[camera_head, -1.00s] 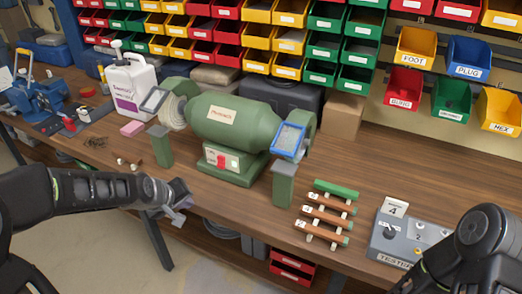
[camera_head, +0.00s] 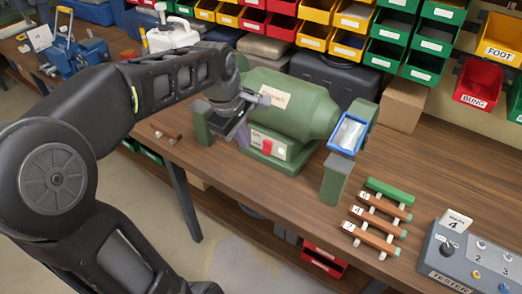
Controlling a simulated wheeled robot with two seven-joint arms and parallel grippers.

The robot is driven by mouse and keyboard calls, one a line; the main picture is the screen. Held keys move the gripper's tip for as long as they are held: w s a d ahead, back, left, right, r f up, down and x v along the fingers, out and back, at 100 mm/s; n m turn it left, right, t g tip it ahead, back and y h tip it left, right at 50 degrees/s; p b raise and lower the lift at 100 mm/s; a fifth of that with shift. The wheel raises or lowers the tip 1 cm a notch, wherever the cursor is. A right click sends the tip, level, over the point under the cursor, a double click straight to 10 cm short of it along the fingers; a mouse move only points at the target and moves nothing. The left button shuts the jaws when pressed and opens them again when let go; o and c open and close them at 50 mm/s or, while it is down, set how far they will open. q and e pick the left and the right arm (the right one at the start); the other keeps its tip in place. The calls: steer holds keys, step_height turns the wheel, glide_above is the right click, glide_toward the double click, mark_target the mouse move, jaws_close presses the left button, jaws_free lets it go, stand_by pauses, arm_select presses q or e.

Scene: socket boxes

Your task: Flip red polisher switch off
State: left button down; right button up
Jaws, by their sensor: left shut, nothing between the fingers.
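The green bench polisher (camera_head: 305,107) stands on the wooden bench. Its base carries a light switch plate with a red switch (camera_head: 266,147); whether the switch is on or off is too small to tell. My left gripper (camera_head: 236,135) is shut and empty, just left of the switch plate and in front of the polisher's left side. Whether it touches the polisher I cannot tell. My left arm hides the polisher's left wheel. My right gripper is not in view.
Green posts (camera_head: 335,178) stand at the polisher's front. A rack of wooden-handled pieces (camera_head: 374,220) and a grey tester box (camera_head: 466,262) sit to the right. A blue vise (camera_head: 85,55) is at the left. Colored bins line the back.

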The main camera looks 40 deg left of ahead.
mark_target(267, 147)
arm_select(q)
steer(key=x, duration=0.9)
steer(key=shift+f+p, duration=0.1)
steer(key=shift+p, duration=0.2)
steer(key=w, duration=0.1)
steer(key=w+f+p, duration=0.1)
steer(key=w, duration=0.1)
steer(key=shift+w+f, duration=0.1)
steer(key=shift+w, duration=0.05)
steer(key=shift+w+f, duration=0.15)
steer(key=shift+w, duration=0.3)
